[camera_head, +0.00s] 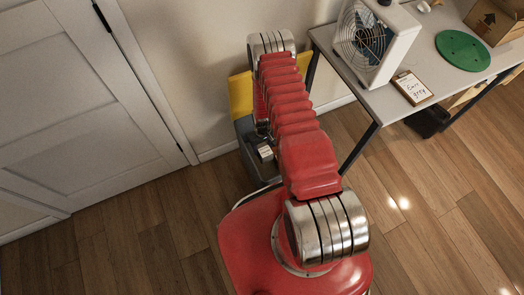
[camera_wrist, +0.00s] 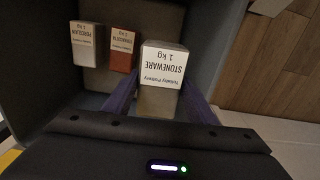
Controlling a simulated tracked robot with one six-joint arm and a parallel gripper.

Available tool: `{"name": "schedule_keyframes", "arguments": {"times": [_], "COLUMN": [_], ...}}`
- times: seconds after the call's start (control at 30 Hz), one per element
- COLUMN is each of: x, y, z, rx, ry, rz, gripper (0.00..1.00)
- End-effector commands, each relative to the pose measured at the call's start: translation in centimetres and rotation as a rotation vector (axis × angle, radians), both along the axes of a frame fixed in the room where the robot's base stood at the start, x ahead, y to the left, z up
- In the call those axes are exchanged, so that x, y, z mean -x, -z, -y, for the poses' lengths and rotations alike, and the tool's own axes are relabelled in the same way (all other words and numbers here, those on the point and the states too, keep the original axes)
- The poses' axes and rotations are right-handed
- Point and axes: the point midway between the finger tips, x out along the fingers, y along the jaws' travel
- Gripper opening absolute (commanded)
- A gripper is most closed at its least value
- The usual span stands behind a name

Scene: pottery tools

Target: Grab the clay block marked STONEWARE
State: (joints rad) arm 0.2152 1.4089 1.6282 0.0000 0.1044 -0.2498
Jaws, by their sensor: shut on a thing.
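The clay block marked STONEWARE (camera_wrist: 158,100) is grey-brown with a white label that reads upside down in the wrist view. My gripper (camera_wrist: 161,88) has a purple finger on each side of this block and is shut on it. The block is inside or just above a grey bin (camera_wrist: 45,105); I cannot tell whether its bottom touches the bin floor. In the head view my red arm reaches to the bin (camera_head: 246,140) and hides most of the gripper.
A PORCELAIN block (camera_wrist: 86,43) and a red-brown TERRACOTTA block (camera_wrist: 122,48) stand in the bin, left of the held block. A yellow panel (camera_head: 240,95) is at the bin's back. A table (camera_head: 425,70) with a fan (camera_head: 375,40) stands right of the bin.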

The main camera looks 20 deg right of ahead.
Motion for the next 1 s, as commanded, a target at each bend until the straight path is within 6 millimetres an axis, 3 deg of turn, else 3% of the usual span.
{"name": "schedule_keyframes", "arguments": {"times": [0.3, 1.0], "x": [-0.1, -0.2], "y": [-2.0, -2.2], "z": [0.0, 0.0], "rx": [0.001, 0.001], "ry": [0.0, 0.0], "rz": [0.002, 0.002], "gripper": [0.0, 0.0]}}
